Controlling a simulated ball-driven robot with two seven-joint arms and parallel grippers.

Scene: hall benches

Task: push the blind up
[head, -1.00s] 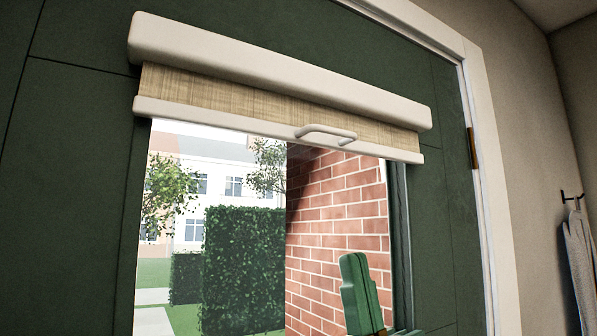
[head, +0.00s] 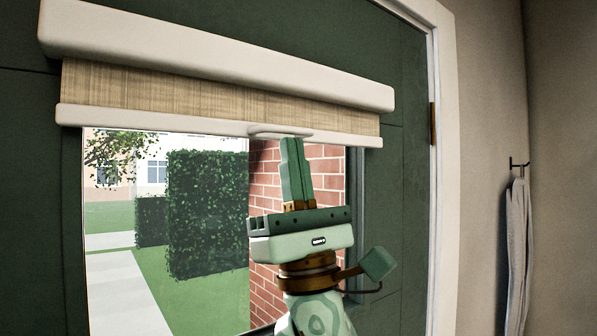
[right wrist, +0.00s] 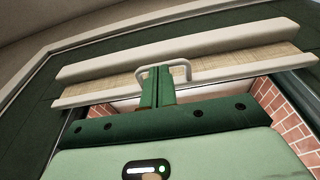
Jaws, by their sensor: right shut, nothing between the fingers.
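The blind (head: 170,93) is a strip of woven beige fabric under a white headbox (head: 215,47), near the top of the window in a green door. Its white bottom bar (head: 130,119) carries a white handle (head: 280,131), which also shows in the right wrist view (right wrist: 183,63). My right gripper (head: 291,140) is shut and empty, pointing up, with its fingertips right at the handle from below. In the right wrist view the fingertips (right wrist: 156,68) overlap the handle loop; I cannot tell whether they touch it. My left gripper is not in view.
The white door frame (head: 443,150) with a hinge runs down the right side. A cloth (head: 516,240) hangs from a hook on the wall beyond it. Through the glass are a hedge (head: 207,210) and a brick wall (head: 325,165).

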